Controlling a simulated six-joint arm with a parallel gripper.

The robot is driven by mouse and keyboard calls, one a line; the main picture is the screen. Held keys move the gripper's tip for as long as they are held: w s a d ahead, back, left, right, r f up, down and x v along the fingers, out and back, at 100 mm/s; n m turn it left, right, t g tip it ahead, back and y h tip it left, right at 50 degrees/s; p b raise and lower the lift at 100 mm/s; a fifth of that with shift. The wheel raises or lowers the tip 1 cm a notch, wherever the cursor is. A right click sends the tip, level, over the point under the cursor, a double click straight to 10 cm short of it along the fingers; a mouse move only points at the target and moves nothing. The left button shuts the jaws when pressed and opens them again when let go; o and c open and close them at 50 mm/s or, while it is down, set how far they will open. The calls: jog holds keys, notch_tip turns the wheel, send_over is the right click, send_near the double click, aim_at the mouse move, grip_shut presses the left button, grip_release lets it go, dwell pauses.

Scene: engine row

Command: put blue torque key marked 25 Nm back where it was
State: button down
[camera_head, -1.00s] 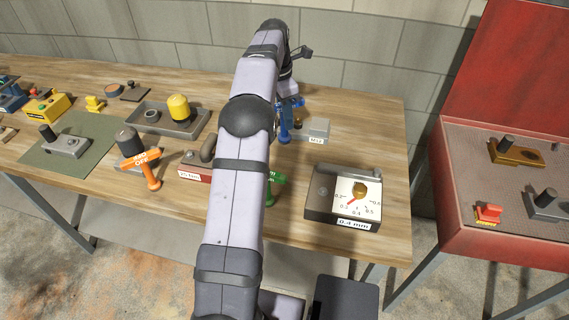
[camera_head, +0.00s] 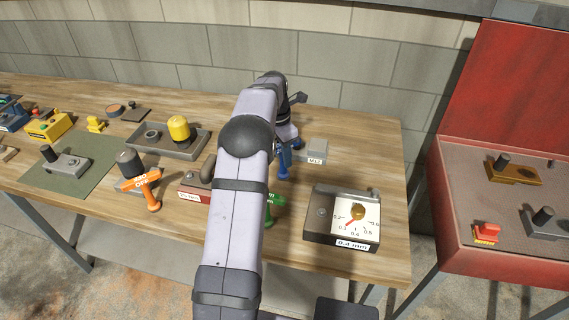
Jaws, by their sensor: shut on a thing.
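My gripper (camera_head: 287,146) is mostly hidden behind my own arm, near the back right of the wooden workbench. It is shut on the blue torque key (camera_head: 284,164), whose blue lower part hangs below it. The key's marking is not visible, and I cannot tell whether its lower end touches the bench. The key is just left of a grey block (camera_head: 316,149) labelled M12. An orange key (camera_head: 152,190) and a green key (camera_head: 272,208), partly behind my arm, stand nearer the front.
A grey gauge box (camera_head: 340,215) labelled 0.4 mm is at the front right. A red block (camera_head: 193,192) with a white label is left of my arm. A tray (camera_head: 166,140) with a yellow-capped part is further left. An open red case (camera_head: 490,240) stands right of the bench.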

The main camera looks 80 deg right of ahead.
jog(key=shift+f+p, duration=0.65)
jog(key=shift+f, duration=1.2)
jog(key=c, duration=1.6)
grip_release()
jog(key=shift+f, duration=0.15)
jog(key=r, duration=0.4)
jog(key=r+b, duration=0.1)
jog(key=r, duration=0.3)
jog(key=w+a+r+b, duration=0.1)
jog(key=r, duration=0.3)
jog(key=shift+r, duration=0.1)
